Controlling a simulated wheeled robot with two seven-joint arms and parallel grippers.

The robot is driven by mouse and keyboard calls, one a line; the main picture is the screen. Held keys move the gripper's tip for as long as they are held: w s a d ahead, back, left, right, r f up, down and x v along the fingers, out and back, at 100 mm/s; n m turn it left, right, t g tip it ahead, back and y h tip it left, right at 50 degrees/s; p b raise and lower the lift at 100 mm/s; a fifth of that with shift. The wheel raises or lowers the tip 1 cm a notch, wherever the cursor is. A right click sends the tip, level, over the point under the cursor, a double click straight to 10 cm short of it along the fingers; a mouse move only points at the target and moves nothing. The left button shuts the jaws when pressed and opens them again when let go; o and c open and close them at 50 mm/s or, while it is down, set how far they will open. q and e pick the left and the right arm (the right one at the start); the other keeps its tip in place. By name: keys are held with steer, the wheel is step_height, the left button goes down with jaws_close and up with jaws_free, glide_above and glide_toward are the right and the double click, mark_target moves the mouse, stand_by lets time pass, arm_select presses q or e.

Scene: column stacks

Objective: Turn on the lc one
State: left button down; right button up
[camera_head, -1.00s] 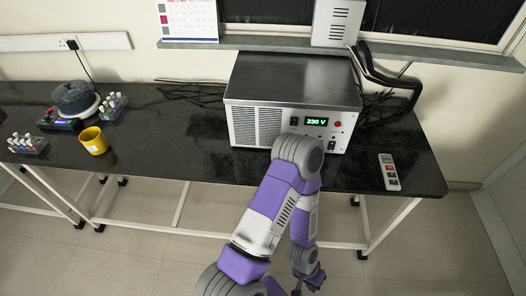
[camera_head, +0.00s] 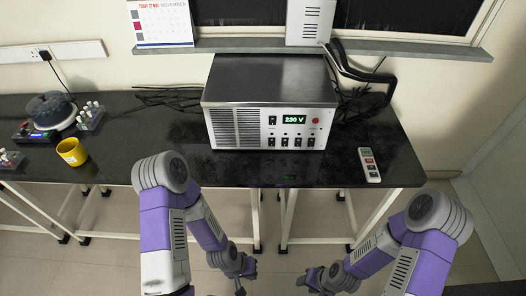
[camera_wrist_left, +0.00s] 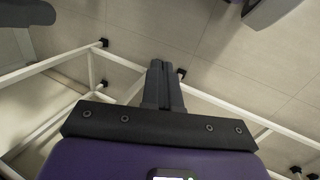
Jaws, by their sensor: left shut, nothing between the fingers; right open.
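A metal power unit (camera_head: 268,110) stands on the dark bench. Its front has a lit green display reading 230 V (camera_head: 294,119), a red button or lamp (camera_head: 315,121), a black rocker switch (camera_head: 272,120) and a row of several dark switches (camera_head: 291,142) below. Labels on the front are too small to read, so I cannot tell which is lc. My left gripper (camera_head: 240,281) is shut and empty, low in front of the bench; its closed fingers show in the left wrist view (camera_wrist_left: 163,84) above the floor. My right gripper (camera_head: 312,281) is open, low and to its right.
A white remote (camera_head: 369,165) lies on the bench (camera_head: 335,165) right of the unit. A yellow mug (camera_head: 72,151), a round dark-topped device (camera_head: 50,108) and vial racks (camera_head: 90,117) stand at left. Black cables lie behind. The bench in front of the unit is clear.

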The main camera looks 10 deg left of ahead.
arm_select(q)
steer(key=w+d+r+n+t+b, duration=0.1)
steer(key=w+d+r+n+t, duration=0.15)
steer(key=w+n, duration=0.3)
steer(key=w+d+r+n+t+b, duration=0.1)
steer(key=w+r+n+t, duration=0.15)
steer(key=w+n, duration=0.3)
steer(key=w+d+r+n+t+b, duration=0.1)
steer(key=w+d+r+n+t, duration=0.1)
steer(key=w+n+t, duration=0.3)
steer(key=w+a+r+n+t+y+b, duration=0.1)
steer(key=w+r+n+t+y, duration=0.2)
steer(key=r+n, duration=0.4)
steer(key=w+a+r+n+t+y+b, duration=0.1)
steer(key=w+r+n+y, duration=0.3)
steer(key=r+n, duration=0.4)
steer(key=w+n+t+b, duration=0.1)
steer(key=n, duration=0.3)
steer(key=shift+a+r+t, duration=0.25)
steer(key=shift+a+t, duration=0.05)
steer(key=shift+t, duration=0.1)
steer(key=shift+w, duration=0.15)
